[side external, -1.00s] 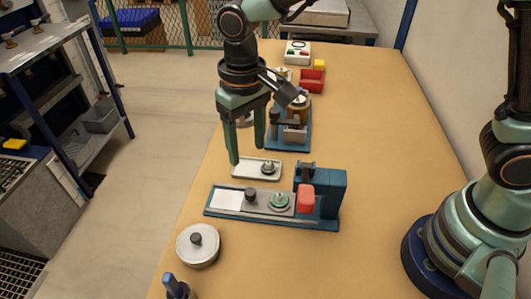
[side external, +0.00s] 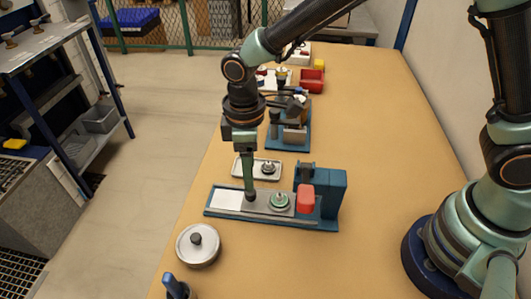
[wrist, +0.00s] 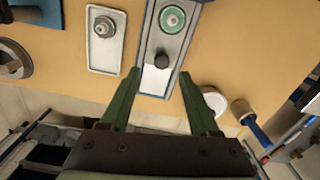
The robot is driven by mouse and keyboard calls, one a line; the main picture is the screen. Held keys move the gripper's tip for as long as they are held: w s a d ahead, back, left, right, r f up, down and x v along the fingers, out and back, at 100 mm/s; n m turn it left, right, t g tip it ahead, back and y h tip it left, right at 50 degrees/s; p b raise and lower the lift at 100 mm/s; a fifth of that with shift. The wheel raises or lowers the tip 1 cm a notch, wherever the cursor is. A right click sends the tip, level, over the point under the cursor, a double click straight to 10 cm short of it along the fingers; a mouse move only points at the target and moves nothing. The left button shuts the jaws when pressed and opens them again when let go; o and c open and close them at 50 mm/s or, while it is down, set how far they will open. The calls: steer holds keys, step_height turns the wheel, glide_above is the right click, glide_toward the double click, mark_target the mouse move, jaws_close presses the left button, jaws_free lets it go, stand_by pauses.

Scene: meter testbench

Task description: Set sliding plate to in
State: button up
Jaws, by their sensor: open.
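The sliding plate (side external: 264,205) is a grey strip lying in a long blue fixture (side external: 216,216), between a white strip on the left and a red block on the right. It carries a round green-and-metal piece (side external: 280,201) and a dark knob, which the wrist view also shows (wrist: 162,60). My gripper (side external: 249,196) points down over the knob end of the plate. In the wrist view the gripper (wrist: 160,73) is open, its green fingers on either side of the fixture, and the knob appears just beyond the line between the fingertips. Contact cannot be told.
A white tray (side external: 243,173) with a metal weight lies just behind the fixture. A round lidded metal pot (side external: 197,246) stands at front left, near a dark-blue handled tool (side external: 174,287). Another blue fixture (side external: 288,147) stands farther back.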

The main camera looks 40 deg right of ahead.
mark_target(268, 199)
step_height(268, 199, down, 6)
steer(key=shift+s, duration=0.1)
stand_by(0.4)
steer(key=c, duration=1)
steer(key=shift+r, duration=0.1)
stand_by(0.5)
